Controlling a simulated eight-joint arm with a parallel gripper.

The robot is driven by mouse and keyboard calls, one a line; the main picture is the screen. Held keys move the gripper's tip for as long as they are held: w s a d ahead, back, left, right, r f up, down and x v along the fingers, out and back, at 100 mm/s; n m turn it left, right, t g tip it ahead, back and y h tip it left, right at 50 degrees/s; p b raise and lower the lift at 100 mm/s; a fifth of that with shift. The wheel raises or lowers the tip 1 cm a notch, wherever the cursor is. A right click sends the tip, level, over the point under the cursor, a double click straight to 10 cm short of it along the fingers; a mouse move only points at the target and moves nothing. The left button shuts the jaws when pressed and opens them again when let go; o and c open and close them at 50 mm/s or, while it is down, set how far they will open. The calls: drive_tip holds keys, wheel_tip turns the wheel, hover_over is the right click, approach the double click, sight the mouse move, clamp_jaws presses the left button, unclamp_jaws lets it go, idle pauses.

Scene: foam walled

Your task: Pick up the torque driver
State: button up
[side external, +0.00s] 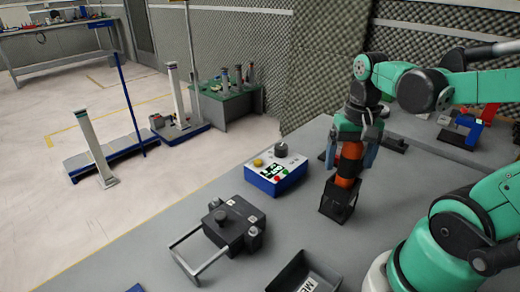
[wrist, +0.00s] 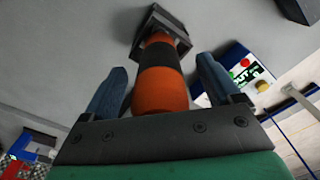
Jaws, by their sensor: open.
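The torque driver (side external: 348,162) has an orange and black body and stands upright with its lower end in a black square holder (side external: 338,203) on the grey table. My gripper (side external: 347,157) points down over it, with its blue fingers on either side of the driver's upper part. In the wrist view the driver (wrist: 161,88) lies between the two blue fingers of the gripper (wrist: 160,80), with a visible gap on each side. The gripper is open. The driver's top is hidden by the gripper body.
A white and blue button box (side external: 277,172) stands left of the holder. A dark device with a metal handle (side external: 232,225) is nearer the front, and a black bin (side external: 305,275) with lettering is at the front edge. More equipment (side external: 465,128) stands behind at right.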

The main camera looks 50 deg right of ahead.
clamp_jaws()
drive_tip(key=shift+r, duration=0.15)
wheel_tip(320, 180, up, 20)
idle(0.8)
